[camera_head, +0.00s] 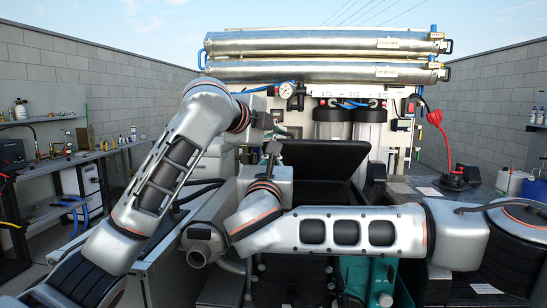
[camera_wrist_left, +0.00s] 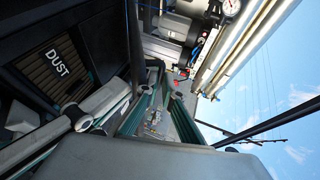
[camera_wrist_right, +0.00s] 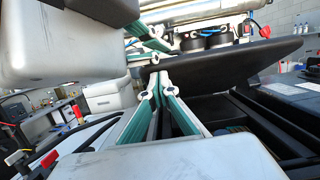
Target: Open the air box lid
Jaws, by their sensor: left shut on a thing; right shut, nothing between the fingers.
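The air box lid (camera_head: 322,160) is a black panel standing tilted up at the middle of the head view. In the right wrist view the lid (camera_wrist_right: 225,68) is a dark slab above the open box (camera_wrist_right: 210,108). My left gripper (camera_head: 272,150) is at the lid's left edge, its fingers shut on it; its grip shows only partly. Its fingers show in the left wrist view (camera_wrist_left: 162,90). My right gripper (camera_wrist_right: 158,88) is shut and empty, its tips just below the lid's near edge. In the head view its fingers are mostly hidden.
Two long metal tubes (camera_head: 320,72) and a pressure gauge (camera_head: 286,90) are behind the lid. Black filter housings (camera_head: 332,124) stand behind it. A red-handled device (camera_head: 440,130) is at right. A workbench (camera_head: 75,160) lines the left wall. My two hands are close together.

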